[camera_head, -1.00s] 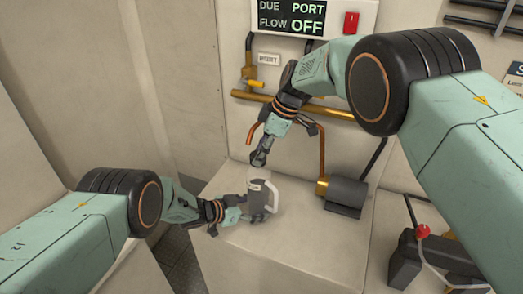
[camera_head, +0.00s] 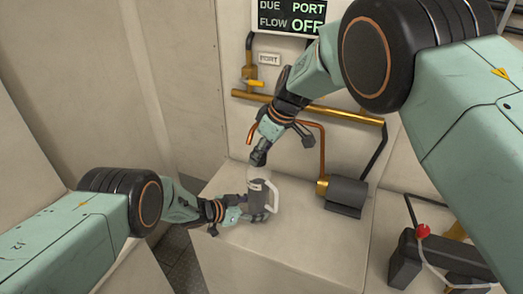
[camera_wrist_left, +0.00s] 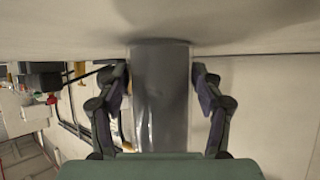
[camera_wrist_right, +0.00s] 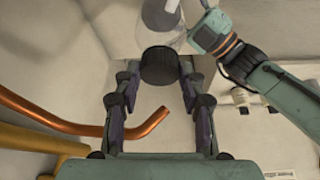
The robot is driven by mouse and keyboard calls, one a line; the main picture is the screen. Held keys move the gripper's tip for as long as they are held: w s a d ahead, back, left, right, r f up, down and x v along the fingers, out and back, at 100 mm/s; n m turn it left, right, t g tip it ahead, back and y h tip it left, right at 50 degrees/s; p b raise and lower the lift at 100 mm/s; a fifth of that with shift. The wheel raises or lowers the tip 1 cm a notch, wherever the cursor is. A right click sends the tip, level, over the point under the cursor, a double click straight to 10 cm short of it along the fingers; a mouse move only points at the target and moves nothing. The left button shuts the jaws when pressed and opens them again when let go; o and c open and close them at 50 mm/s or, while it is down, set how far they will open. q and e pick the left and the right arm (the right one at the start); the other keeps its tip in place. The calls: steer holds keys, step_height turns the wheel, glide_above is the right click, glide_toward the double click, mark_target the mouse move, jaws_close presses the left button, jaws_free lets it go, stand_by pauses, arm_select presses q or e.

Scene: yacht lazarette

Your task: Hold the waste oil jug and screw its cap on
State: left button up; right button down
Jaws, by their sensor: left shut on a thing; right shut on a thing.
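The waste oil jug (camera_head: 259,193), clear with dark contents, a pale label and a white handle, stands upright on the pale bench top. My left gripper (camera_head: 245,212) is shut on its lower body from the left; in the left wrist view the jug's dark body (camera_wrist_left: 162,105) fills the gap between the fingers. My right gripper (camera_head: 258,156) points down directly over the jug's top. In the right wrist view it is shut on the black ribbed cap (camera_wrist_right: 159,66), with the clear jug (camera_wrist_right: 160,18) beyond it. I cannot tell whether the cap touches the neck.
A copper pipe (camera_head: 322,150) and a brass pipe (camera_head: 350,113) run along the wall behind. A dark cylindrical fitting (camera_head: 345,194) stands right of the jug. A wall sign (camera_head: 290,17) reads FLOW OFF. The bench front is clear.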

steer(key=c, duration=0.7)
jaws_free()
steer(key=v, duration=1.2)
steer(key=shift+s, duration=0.1)
arm_select(q)
steer(key=o, duration=1.8)
steer(key=shift+c, duration=0.2)
steer(key=shift+v, duration=6.05)
